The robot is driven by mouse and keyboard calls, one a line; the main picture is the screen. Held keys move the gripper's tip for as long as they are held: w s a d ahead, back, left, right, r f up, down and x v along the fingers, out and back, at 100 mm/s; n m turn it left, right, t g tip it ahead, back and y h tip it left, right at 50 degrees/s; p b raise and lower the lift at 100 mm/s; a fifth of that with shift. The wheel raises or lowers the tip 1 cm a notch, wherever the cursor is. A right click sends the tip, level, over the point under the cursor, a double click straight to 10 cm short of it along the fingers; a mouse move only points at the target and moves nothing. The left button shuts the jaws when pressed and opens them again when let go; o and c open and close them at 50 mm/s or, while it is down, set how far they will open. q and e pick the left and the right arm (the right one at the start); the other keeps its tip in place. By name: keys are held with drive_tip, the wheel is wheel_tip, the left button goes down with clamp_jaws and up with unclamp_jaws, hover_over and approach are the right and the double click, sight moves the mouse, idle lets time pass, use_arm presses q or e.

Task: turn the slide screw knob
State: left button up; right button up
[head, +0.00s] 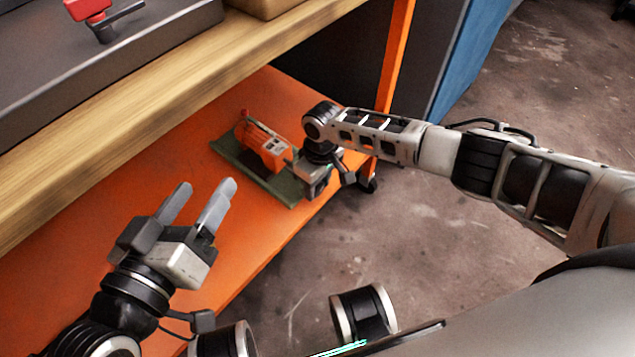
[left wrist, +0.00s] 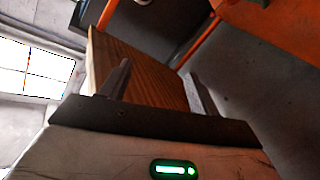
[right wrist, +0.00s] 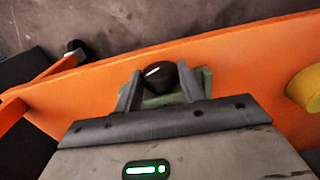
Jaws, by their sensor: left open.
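The orange device (head: 262,145) sits on a green base (head: 228,152) on the orange shelf. My right gripper (head: 298,168) is at the near right end of the device, where it hides that end in the head view. In the right wrist view, the round black knob (right wrist: 160,76) lies between the two fingers of my right gripper (right wrist: 160,85). The fingers stand closer together than the open left ones and seem shut on the knob. My left gripper (head: 200,200) is open and empty above the shelf, left of the device and apart from it.
A wooden shelf board (head: 150,95) runs above the orange shelf (head: 100,225) at the upper left. An orange post (head: 395,55) rises behind my right gripper. A yellow rounded object (right wrist: 305,88) shows at the right wrist view's right edge. The left shelf surface is clear.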

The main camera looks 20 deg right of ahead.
drive_tip(key=c, duration=0.3)
drive_tip(key=shift+r, duration=0.1)
